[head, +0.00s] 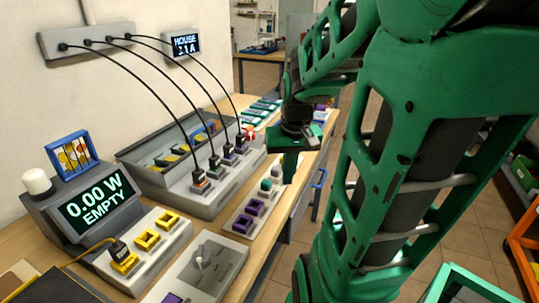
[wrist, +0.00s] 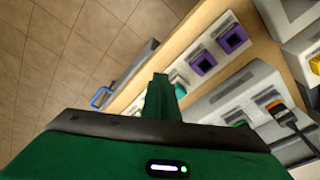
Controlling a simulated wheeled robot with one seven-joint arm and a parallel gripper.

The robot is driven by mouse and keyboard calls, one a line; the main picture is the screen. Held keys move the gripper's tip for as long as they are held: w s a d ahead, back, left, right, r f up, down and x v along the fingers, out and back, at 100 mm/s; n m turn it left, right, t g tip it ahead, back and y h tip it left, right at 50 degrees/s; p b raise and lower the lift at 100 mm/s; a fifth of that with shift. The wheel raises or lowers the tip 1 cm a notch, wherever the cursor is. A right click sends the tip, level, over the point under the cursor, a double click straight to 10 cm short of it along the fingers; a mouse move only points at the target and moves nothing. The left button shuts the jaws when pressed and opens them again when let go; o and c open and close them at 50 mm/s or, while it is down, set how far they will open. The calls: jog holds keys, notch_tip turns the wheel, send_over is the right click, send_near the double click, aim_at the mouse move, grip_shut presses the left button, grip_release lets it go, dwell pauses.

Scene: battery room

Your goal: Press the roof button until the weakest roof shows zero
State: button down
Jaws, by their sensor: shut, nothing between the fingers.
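A dark display (head: 95,203) on a grey unit reads "0.00 W EMPTY" in the head view. A small wall display (head: 181,44) reads "HOUSE" above a figure that is hard to make out. A pale strip (head: 237,232) on the bench carries purple sockets (head: 243,223) and round knobs, one of them teal (head: 266,184). A red knob (head: 249,133) sits farther back. No label shows which is the roof button. My green gripper (head: 289,178) is shut and empty, pointing down beside the strip's far end. In the wrist view its tips (wrist: 160,79) appear near a teal knob (wrist: 180,91); contact cannot be told.
A grey block (head: 209,188) with several black-cabled plugs stands behind the strip. A blue handle (head: 319,179) juts from the bench front. Floor (wrist: 70,50) is open beyond the edge.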

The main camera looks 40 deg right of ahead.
jog(key=w+d+r+m+t, duration=0.2)
jog(key=w+d+t, duration=0.5)
jog(key=w+d, duration=0.8)
jog(key=shift+w+d+r+m+t, duration=0.35)
jog(key=shift+d+r, duration=0.25)
jog(key=shift+d, duration=1.55)
jog(key=shift+f, duration=4.4)
jog(key=shift+s+f, duration=0.1)
jog(key=shift+f, duration=0.65)
jog(key=shift+r, duration=0.8)
